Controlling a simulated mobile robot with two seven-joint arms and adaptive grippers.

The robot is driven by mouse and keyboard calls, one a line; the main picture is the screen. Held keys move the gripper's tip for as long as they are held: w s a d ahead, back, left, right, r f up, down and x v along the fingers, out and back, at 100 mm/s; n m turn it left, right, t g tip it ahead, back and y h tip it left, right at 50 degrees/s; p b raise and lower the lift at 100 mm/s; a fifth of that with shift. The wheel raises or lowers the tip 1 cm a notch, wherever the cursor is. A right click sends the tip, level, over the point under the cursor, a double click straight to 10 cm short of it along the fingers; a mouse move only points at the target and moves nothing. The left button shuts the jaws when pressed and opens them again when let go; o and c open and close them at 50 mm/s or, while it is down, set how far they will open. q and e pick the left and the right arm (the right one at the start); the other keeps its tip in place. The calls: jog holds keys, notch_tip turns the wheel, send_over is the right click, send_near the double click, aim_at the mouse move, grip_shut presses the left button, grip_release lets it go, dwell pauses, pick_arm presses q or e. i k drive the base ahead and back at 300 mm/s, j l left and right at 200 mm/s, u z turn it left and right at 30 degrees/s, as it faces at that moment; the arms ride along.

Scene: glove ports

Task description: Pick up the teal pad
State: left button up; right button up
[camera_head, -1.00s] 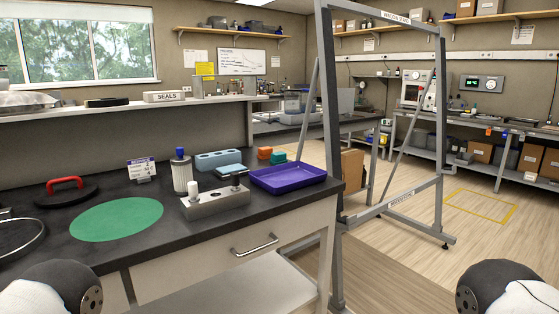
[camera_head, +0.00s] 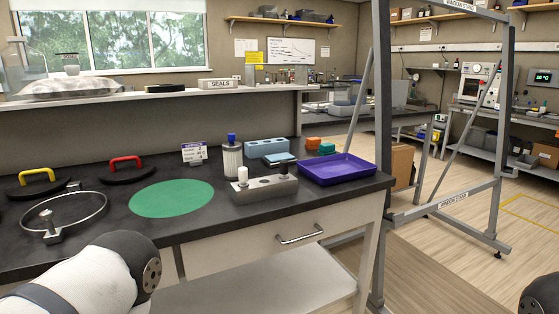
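A small teal pad (camera_head: 327,148) lies at the back right of the dark bench, right beside a small orange pad (camera_head: 313,143). It is behind the purple tray (camera_head: 337,169) and nothing seems to hold it. Neither gripper shows; only a rounded white and dark grey part of my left arm is at the lower left, with a bit of my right arm in the lower right corner. Both are well in front of the teal pad.
A green round mat (camera_head: 172,198) lies farther left. A grey frame (camera_head: 382,150) rises right of the bench.

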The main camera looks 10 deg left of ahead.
aim_at(327, 149)
jog(key=i+l, duration=0.15)
jog(key=l, duration=0.25)
jog(key=i+l, duration=0.15)
jog(key=l, duration=0.25)
jog(key=i+l, duration=0.2)
jog(key=l, duration=0.2)
